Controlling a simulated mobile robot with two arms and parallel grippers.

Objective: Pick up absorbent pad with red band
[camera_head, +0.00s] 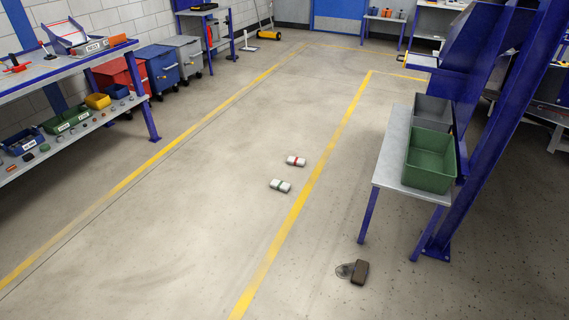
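The absorbent pad with a red band (296,161) lies on the concrete floor near the middle of the view, just left of the yellow line. It is a small white roll or block with the red band around its middle. A similar white pad with a green band (280,186) lies on the floor a little nearer and to the left, apart from it. Neither of my grippers shows in the head view.
A grey table (393,160) with a green bin (430,160) and a grey bin (432,111) stands right, beside blue posts. A workbench (60,68) and wheeled bins line the left. The marked aisle is mostly clear.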

